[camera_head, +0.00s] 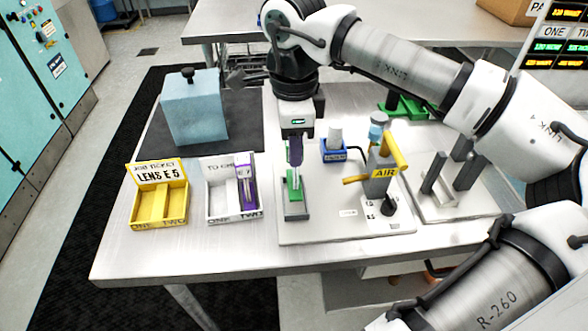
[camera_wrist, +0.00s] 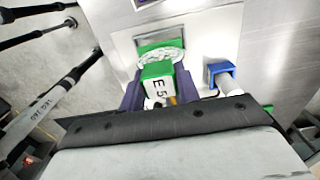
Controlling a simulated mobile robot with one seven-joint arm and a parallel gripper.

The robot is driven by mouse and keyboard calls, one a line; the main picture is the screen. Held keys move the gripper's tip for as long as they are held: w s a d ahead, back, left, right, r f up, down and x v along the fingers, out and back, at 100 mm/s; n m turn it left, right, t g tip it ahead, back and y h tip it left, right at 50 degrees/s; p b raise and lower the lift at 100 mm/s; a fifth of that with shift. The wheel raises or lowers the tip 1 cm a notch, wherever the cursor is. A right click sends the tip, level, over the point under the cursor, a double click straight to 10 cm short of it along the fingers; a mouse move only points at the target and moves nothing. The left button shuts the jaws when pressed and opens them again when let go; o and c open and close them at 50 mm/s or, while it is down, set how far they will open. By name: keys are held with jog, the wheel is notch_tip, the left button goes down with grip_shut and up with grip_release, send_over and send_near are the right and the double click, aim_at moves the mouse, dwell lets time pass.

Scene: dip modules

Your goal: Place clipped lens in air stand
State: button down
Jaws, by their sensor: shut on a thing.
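My gripper (camera_head: 295,154) points down with its purple fingers above a small grey-and-green stand (camera_head: 296,205) on the pale base plate. In the wrist view my gripper (camera_wrist: 157,94) is shut on a green clip (camera_wrist: 157,72) with a white label reading E5. A clear round lens (camera_wrist: 164,56) shows at the clip's far end, over a green part. I cannot tell whether the lens touches the stand. The AIR post (camera_head: 380,180), grey with yellow pipes, stands right of my gripper on the same plate.
A yellow tray (camera_head: 146,212) marked LENS E 5 and a white tray (camera_head: 220,208) holding purple clips stand left. A blue holder (camera_head: 335,156) with a white cup is close right of my gripper. Behind left is a blue box (camera_head: 193,110); grey posts (camera_head: 467,172) stand right.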

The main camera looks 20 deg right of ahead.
jog(key=shift+f+b, duration=1.2)
jog(key=shift+f, duration=0.9)
jog(key=shift+f, duration=0.1)
jog(key=c, duration=1)
grip_release()
notch_tip(320, 180, up, 12)
jog(key=p, duration=0.7)
jog(key=shift+p, duration=0.3)
